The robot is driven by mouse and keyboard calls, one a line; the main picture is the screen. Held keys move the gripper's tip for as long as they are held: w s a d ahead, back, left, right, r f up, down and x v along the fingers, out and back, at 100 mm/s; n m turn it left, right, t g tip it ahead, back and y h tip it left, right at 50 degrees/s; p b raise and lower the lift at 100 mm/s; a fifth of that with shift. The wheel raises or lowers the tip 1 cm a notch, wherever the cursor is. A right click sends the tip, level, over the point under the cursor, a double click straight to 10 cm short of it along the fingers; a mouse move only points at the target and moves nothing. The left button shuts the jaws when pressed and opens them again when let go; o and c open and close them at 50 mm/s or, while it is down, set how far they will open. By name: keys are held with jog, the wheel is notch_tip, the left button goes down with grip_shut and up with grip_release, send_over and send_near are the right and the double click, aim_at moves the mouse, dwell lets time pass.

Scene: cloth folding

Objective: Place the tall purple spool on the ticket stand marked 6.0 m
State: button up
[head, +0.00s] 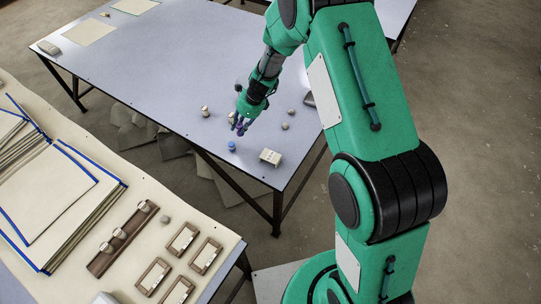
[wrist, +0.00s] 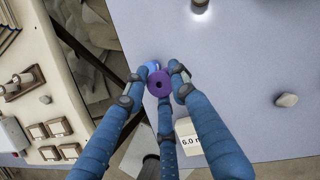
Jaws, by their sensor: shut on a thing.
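My gripper (head: 240,124) is over the front part of the far table in the head view. Its blue fingers are shut on the purple spool (wrist: 173,86), which I see end-on with its dark centre hole in the wrist view. In the head view only a little purple shows between the fingers. The ticket stand marked 6.0 m (wrist: 190,141) is a pale block below and right of the spool in the wrist view, partly hidden by the fingers. In the head view a pale ticket stand (head: 270,157) sits near the table's front corner, right of my gripper.
A pale spool (head: 205,111) and small grey stones (head: 285,126) are nearby. Brown frames (head: 182,239) and cloth (head: 50,195) lie on the near table.

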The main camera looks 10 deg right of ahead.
jog(key=s+d+n, duration=0.1)
jog(key=s+d, duration=0.1)
jog(key=s, duration=0.2)
jog(key=s+d+n+g, duration=0.1)
jog(key=s+d+n, duration=0.1)
jog(key=s+d, duration=0.1)
jog(key=s+d+n+p, duration=0.1)
jog(key=s+d+n, duration=0.1)
jog(key=s, duration=0.2)
jog(key=shift+s+d+f+g, duration=0.1)
jog(key=shift+s+d+g, duration=0.15)
jog(key=shift+s+g, duration=0.15)
jog(key=s+d+n+g, duration=0.1)
jog(key=s+d+n, duration=0.1)
jog(key=s, duration=0.5)
jog(key=s+d+r+n+g+p, duration=0.1)
jog(key=s+n, duration=0.3)
jog(key=s, duration=0.4)
jog(key=shift+s+d+n, duration=0.25)
jog(key=shift+d+n, duration=0.05)
jog(key=shift+d, duration=0.6)
jog(key=b, duration=0.2)
send_over(271, 156)
jog(key=shift+f, duration=0.7)
jog(key=shift+f+b, duration=0.4)
jog(key=shift+f, duration=1.4)
jog(key=shift+f, duration=0.1)
